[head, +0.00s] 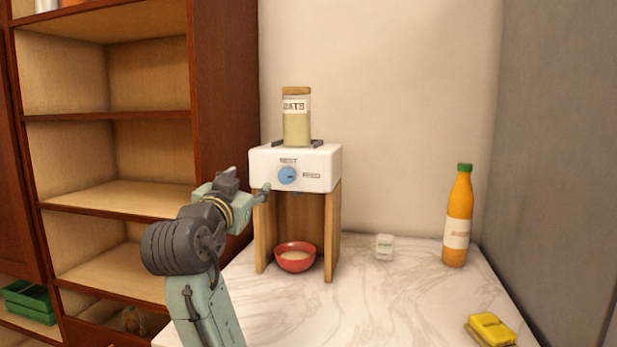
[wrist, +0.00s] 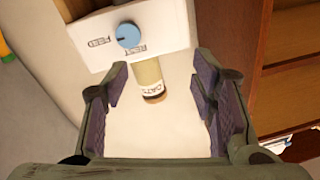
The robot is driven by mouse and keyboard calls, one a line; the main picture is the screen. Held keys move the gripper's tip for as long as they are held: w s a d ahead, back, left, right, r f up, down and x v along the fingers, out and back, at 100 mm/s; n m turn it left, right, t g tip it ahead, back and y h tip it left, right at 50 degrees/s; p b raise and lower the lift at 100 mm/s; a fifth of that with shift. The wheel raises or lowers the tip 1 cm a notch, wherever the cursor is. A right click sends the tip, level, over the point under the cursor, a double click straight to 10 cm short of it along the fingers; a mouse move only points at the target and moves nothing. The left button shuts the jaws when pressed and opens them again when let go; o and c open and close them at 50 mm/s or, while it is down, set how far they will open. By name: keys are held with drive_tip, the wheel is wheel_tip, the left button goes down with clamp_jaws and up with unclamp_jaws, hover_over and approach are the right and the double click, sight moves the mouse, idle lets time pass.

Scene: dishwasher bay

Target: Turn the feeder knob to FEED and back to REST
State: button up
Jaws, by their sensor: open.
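The feeder (head: 325,168) is a white box on wooden legs, on the marble counter. Its round blue knob (head: 287,175) is on the front face, with REST printed above it and FEED to its right. The knob's small dark mark appears to point toward FEED. In the wrist view the knob (wrist: 128,35) shows near the top, with FEED on its left and REST below it. My gripper (head: 248,183) is open and empty, in front and left of the knob. In the wrist view its fingers (wrist: 160,85) are apart and not touching the knob.
A jar labelled OATS (head: 297,125) stands on the feeder. A red bowl (head: 295,262) with pale contents sits beneath. A small white jar (head: 384,247), an orange bottle (head: 457,225) and a yellow sponge (head: 490,329) are at right. Wooden shelves (head: 110,195) stand left.

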drive_tip(key=m+g+h, duration=0.1)
drive_tip(key=h, duration=0.1)
approach(285, 176)
drive_tip(key=p+x, duration=0.4)
drive_tip(key=x, duration=0.3)
drive_tip(key=shift+w+d+r, duration=0.1)
drive_tip(key=shift+d+r, duration=0.05)
drive_tip(key=shift+w+d, duration=0.15)
drive_tip(key=shift+w, duration=0.45)
drive_tip(key=shift+c, duration=0.2)
drive_tip(key=c, duration=1.1)
